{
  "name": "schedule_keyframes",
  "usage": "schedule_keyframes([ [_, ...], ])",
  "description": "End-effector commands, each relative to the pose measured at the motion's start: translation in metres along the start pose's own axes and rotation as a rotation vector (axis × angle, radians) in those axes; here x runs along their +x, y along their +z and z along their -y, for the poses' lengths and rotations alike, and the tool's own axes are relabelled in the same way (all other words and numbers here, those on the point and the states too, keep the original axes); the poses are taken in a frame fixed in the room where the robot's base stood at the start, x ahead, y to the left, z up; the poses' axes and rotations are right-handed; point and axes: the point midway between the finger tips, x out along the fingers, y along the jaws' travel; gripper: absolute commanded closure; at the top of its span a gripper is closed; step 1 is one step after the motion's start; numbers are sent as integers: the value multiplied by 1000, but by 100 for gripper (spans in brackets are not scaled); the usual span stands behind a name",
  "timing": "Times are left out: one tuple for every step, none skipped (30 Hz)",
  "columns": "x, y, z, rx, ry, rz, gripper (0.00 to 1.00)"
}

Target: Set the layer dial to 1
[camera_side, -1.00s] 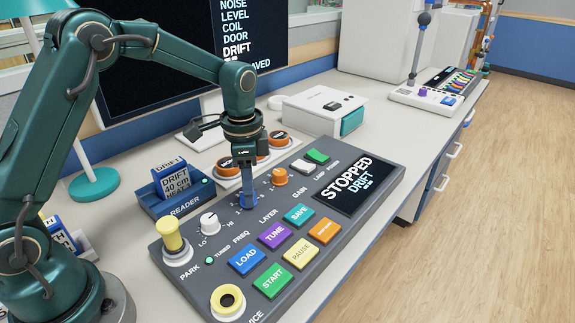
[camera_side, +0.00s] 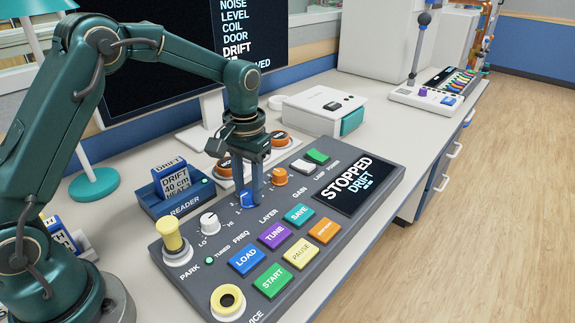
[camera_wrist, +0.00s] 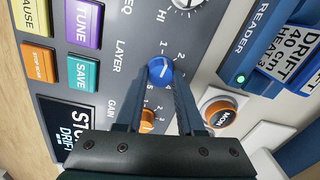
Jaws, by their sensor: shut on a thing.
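The blue layer dial (camera_side: 247,201) is on the dark control panel (camera_side: 205,262), beside the LAYER label. In the wrist view the dial (camera_wrist: 159,70) has a white pointer line on its face, with small numbers around it. The numbers are partly hidden by my fingers, and I cannot tell for sure which one the pointer meets. My gripper (camera_side: 247,190) points down onto the dial. In the wrist view my gripper (camera_wrist: 160,80) has its two fingers on either side of the dial, shut on it.
The white FREQ knob (camera_side: 209,222) and orange GAIN knob (camera_side: 280,177) sit close on either side. Several coloured buttons, including LOAD (camera_side: 247,260), are in front. A reader with a DRIFT card (camera_side: 178,183) stands behind left. The display (camera_side: 352,184) reads STOPPED, DRIFT.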

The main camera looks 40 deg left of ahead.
Motion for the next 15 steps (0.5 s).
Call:
schedule_keyframes([
  [-1,-2,0,-38,3,-5,100],
  [-1,-2,0,-61,3,-5,100],
  [-1,-2,0,-89,3,-4,100],
  [-1,-2,0,-109,3,-3,100],
  [-1,-2,0,-128,4,-2,100],
  [-1,-2,0,-152,4,-2,100],
  [-1,-2,0,-168,4,-1,100],
  [-1,-2,0,-183,4,-1,100],
  [-1,-2,0,-202,4,0,100],
  [-1,-2,0,-214,4,1,100],
  [-1,-2,0,-226,4,1,100],
  [-1,-2,0,-240,4,2,100],
  [-1,-2,0,-248,4,2,100],
  [-1,-2,0,-256,4,2,100],
  [-1,-2,0,-266,4,2,100],
])
